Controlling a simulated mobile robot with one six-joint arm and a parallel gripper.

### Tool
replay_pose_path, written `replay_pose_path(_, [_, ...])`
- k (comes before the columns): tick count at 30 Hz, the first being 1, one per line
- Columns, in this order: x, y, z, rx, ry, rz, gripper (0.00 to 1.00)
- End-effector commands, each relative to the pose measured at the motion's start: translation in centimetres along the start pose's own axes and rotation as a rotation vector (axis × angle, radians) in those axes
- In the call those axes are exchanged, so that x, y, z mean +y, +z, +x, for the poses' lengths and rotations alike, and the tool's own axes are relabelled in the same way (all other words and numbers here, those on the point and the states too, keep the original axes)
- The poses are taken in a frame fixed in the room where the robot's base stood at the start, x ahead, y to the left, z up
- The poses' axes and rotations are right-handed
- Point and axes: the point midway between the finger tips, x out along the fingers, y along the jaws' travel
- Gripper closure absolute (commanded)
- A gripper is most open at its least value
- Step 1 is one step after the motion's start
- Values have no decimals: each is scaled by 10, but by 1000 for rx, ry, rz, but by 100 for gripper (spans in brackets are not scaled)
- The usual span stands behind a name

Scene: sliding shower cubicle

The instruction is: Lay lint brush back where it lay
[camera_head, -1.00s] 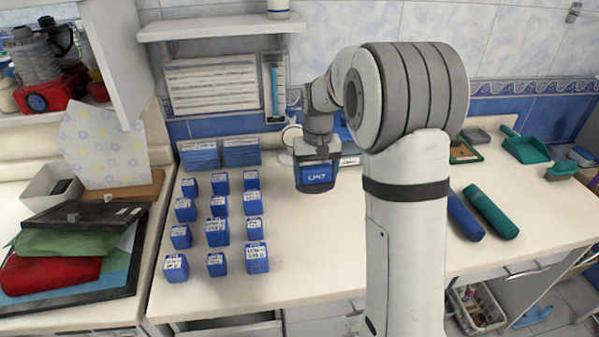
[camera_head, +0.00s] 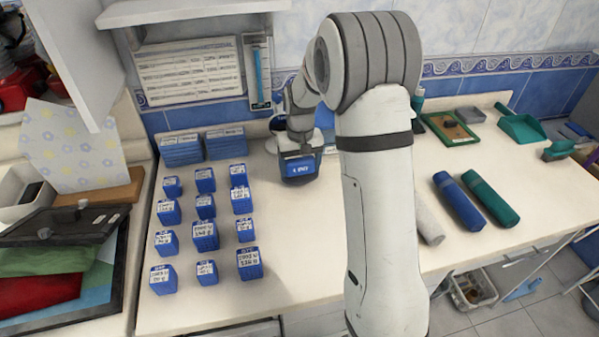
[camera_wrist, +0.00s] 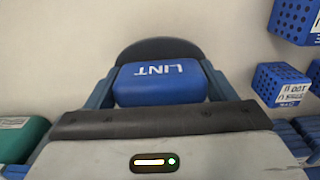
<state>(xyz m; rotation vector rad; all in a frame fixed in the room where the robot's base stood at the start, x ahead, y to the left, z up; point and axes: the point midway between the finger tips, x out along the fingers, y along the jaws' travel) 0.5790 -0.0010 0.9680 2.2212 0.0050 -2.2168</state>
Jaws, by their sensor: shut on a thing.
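The lint brush (camera_head: 300,167) is blue with the word LINT in white on its face. In the wrist view the blue part (camera_wrist: 161,84) sits between my two fingers, with a dark rounded part behind it. My gripper (camera_head: 299,158) is shut on it. In the head view it is over the back of the cream counter (camera_head: 300,230), right of the rows of small blue boxes (camera_head: 205,235). Whether the brush touches the counter I cannot tell. My arm hides part of the counter to its right.
Blue stacks (camera_head: 181,149) stand at the back left. A blue roll (camera_head: 459,202), a teal roll (camera_head: 490,198) and a partly hidden pale roll (camera_head: 428,222) lie on the right. A green-edged tray (camera_head: 450,128) and teal dustpan (camera_head: 521,128) are behind them. The counter's front middle is clear.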

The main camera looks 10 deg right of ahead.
Motion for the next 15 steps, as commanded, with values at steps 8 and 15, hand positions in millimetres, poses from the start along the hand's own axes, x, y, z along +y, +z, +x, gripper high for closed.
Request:
replay_pose_path(8, [0, 0, 30, -1, 0, 1, 50])
replay_pose_path(15, [1, 0, 32, 0, 0, 2, 50])
